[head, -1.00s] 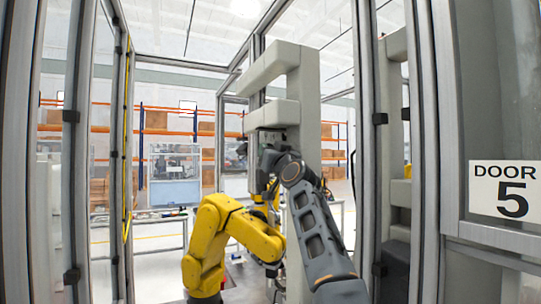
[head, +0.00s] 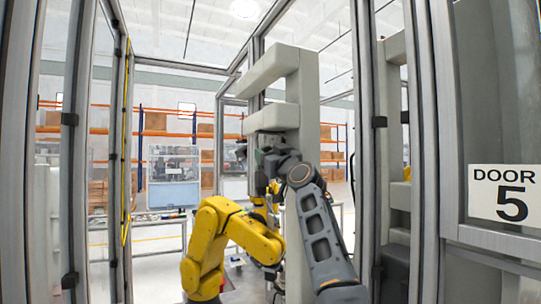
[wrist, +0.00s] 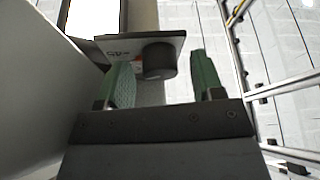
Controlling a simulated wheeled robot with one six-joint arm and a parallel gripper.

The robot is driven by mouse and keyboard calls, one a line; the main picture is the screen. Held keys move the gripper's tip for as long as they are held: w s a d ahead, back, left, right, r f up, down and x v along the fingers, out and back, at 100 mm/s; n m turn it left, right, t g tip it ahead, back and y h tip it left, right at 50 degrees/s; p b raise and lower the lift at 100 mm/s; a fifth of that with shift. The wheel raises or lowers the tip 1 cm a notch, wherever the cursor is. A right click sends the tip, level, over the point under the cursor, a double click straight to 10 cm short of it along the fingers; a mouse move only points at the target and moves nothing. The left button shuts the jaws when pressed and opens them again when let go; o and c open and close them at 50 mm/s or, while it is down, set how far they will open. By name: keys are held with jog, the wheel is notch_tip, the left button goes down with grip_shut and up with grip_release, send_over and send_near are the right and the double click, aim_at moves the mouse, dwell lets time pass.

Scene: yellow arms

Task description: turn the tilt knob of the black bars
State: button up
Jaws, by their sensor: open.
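The tilt knob (wrist: 159,61) is a dark round cylinder in the wrist view. It sticks out from a small pale plate (wrist: 115,49) with dark figures and a red mark. My gripper (wrist: 160,66) is open, with one green-padded finger to the left of the knob and one to the right. The knob looks nearer the left finger, with a wider gap on the right. I cannot tell how deep the knob sits between the fingers. In the head view my forearm reaches up to the grey post, and the gripper and knob cannot be made out there. I cannot identify the black bars.
A yellow robot arm (head: 238,236) stands left of my arm, close to it. The grey post (head: 306,120) has thick horizontal arms. Metal-framed panels flank both sides, with a DOOR 5 sign (head: 505,193) at right. Shelving (head: 155,131) stands far behind.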

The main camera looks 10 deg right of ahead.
jog(key=b+v, duration=1.3)
jog(key=shift+s+f, duration=0.2)
jog(key=shift+s, duration=0.15)
jog(key=s+a+r+p, duration=0.2)
jog(key=s+a+r, duration=0.2)
jog(key=w+d+f+m+h, duration=0.2)
jog(key=w+f+m+h, duration=0.15)
jog(key=m, duration=0.25)
jog(key=p+x, duration=1.1)
jog(key=x, duration=0.2)
jog(key=shift+w+r+m+t+p, duration=0.15)
jog(key=shift+r+m+t+p, duration=0.15)
jog(key=shift+m+p, duration=0.1)
